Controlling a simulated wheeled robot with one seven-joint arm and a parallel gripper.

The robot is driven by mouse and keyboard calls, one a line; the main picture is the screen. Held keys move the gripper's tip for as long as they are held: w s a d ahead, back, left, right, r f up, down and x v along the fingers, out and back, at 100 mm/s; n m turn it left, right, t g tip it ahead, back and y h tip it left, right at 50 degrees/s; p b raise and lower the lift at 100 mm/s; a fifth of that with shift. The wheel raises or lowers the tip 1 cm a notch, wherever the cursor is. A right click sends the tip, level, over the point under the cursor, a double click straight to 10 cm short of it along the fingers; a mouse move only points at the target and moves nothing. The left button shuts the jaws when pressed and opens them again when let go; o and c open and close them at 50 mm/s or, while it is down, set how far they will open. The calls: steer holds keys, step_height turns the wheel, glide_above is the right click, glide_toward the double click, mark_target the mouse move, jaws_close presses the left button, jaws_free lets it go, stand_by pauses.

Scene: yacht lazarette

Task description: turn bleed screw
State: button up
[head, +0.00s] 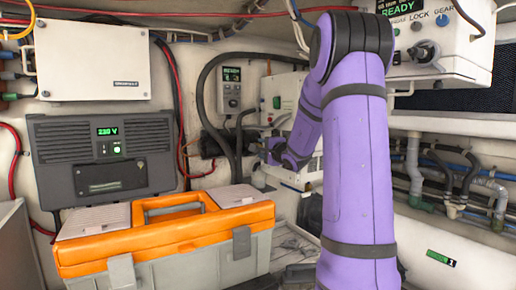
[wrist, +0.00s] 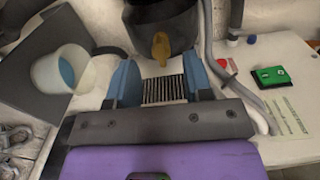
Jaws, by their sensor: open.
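A small brass-yellow fitting (wrist: 160,48), which looks like the bleed screw, sticks out from a dark rounded body (wrist: 160,18) at the top of the wrist view. My gripper (wrist: 158,65) is open, with its two blue fingers apart and nothing held between them. The fitting lies just beyond the fingertips, roughly centred between them; I see no contact. In the head view my gripper (head: 268,153) is small and partly hidden, close to the white unit (head: 287,98) on the back wall. The bleed screw cannot be made out there.
An orange-lidded toolbox (head: 165,238) stands in front, left of my arm. In the wrist view, a pale cup (wrist: 47,72) sits left of the fingers; a grey hose (wrist: 212,50) and green switch (wrist: 270,75) are right.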

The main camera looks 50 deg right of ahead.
steer(key=shift+x, duration=2)
jaws_close()
